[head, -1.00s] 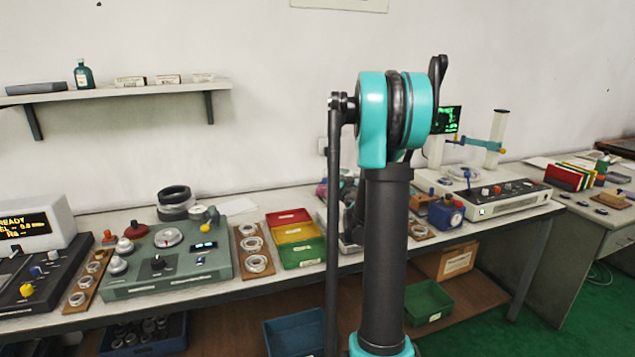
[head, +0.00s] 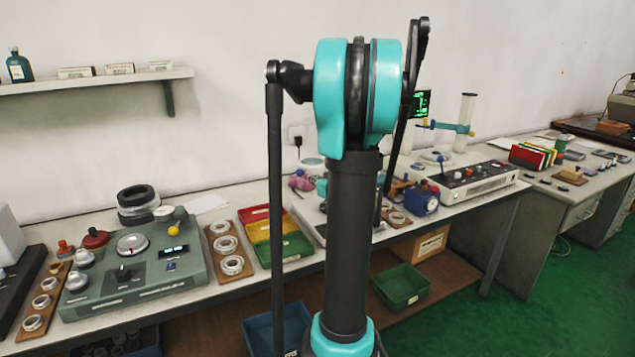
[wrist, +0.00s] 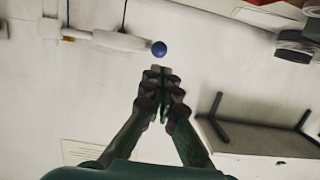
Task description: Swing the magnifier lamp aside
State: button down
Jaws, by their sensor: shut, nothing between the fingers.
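In the wrist view, my gripper (wrist: 160,74) is shut and empty, its fingertips together in front of the pale wall. Just beyond the fingertips is a blue ball knob (wrist: 159,48) at the end of a white bar (wrist: 118,40). The bar looks like part of the magnifier lamp, but I cannot be sure. The knob and fingertips show a small gap in the picture; I cannot tell the depth. In the head view, a pale round disc (head: 312,163) shows left of my arm above the bench; it may be the lamp head. My arm hides my gripper there.
The bench holds a green instrument panel (head: 132,270), red, yellow and green trays (head: 275,235), ring boards (head: 228,250) and a blue device (head: 421,199). A wall shelf (head: 100,82) is at left. The desk (head: 575,185) stands at right. Open green floor lies in front.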

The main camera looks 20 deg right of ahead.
aim_at(301, 173)
jog(key=w, duration=0.2)
jog(key=w+f, duration=0.1)
jog(key=w, duration=0.5)
jog(key=shift+a+f, duration=0.2)
jog(key=shift+f, duration=0.1)
jog(key=w+a, duration=0.1)
jog(key=w, duration=0.7)
jog(key=shift+r, duration=0.1)
jog(key=shift+a, duration=0.15)
